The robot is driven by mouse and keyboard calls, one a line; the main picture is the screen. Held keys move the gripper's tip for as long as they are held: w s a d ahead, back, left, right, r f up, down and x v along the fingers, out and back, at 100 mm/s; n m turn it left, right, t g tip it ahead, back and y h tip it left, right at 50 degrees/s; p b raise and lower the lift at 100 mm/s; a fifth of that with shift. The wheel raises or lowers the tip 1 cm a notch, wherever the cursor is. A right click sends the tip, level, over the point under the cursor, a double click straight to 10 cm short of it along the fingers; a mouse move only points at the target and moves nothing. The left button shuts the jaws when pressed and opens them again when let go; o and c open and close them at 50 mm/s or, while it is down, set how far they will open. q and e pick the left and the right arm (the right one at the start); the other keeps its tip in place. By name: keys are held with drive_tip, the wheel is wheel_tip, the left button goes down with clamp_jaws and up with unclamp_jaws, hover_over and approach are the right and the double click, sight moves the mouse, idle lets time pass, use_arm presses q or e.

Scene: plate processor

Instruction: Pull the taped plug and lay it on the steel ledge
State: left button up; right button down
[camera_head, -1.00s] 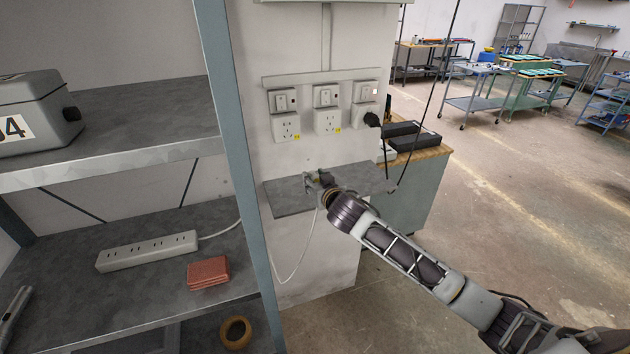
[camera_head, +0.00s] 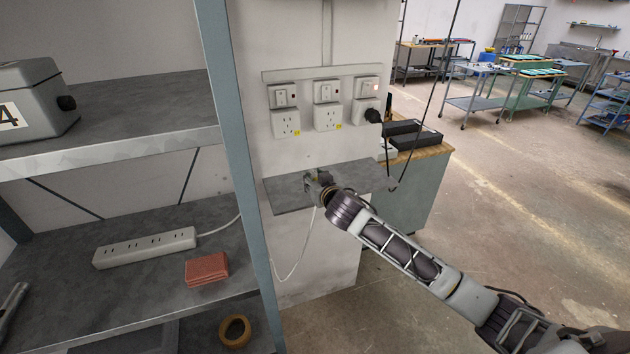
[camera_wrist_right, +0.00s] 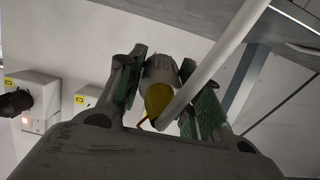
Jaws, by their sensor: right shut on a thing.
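My right gripper (camera_head: 312,182) is at the steel ledge (camera_head: 288,199) below the sockets. In the right wrist view its green-padded fingers (camera_wrist_right: 168,92) are shut on the taped plug (camera_wrist_right: 160,70), a pale plug with yellow tape. A white cable runs from beside it to the upper right. In the head view the plug is mostly hidden by the gripper, and the white cable (camera_head: 297,262) hangs below the ledge. I cannot tell whether the plug touches the ledge. The left gripper is not in view.
The left socket (camera_head: 286,124) and middle socket (camera_head: 327,118) are empty. A black plug (camera_head: 373,116) sits in the right one. A shelf post (camera_head: 240,150) stands left of the ledge. A white power strip (camera_head: 145,248) lies on the shelf. The ledge's left part is clear.

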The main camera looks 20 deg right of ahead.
drive_tip(key=shift+w+f+b, duration=0.6)
drive_tip(key=shift+f+b, duration=0.15)
drive_tip(key=shift+f, duration=0.15)
drive_tip(key=shift+w+f+b, duration=0.35)
drive_tip(key=shift+f+b, duration=0.1)
drive_tip(key=shift+f, duration=0.05)
drive_tip(key=shift+w+f+b, duration=0.2)
drive_tip(key=shift+f+b, duration=0.05)
drive_tip(key=shift+b, duration=0.05)
drive_tip(key=shift+w+f+b, duration=0.35)
drive_tip(key=shift+f+b, duration=0.05)
drive_tip(key=shift+f, duration=0.1)
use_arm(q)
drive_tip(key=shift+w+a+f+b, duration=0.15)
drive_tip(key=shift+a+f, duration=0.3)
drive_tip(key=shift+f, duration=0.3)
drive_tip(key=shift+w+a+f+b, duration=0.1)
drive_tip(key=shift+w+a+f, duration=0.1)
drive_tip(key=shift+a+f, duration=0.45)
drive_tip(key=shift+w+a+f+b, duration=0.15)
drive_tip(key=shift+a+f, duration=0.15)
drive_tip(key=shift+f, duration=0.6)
use_arm(e)
drive_tip(key=shift+w+f, duration=0.3)
drive_tip(key=shift+f, duration=0.05)
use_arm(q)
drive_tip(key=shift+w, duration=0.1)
use_arm(e)
drive_tip(key=c, duration=0.9)
unclamp_jaws()
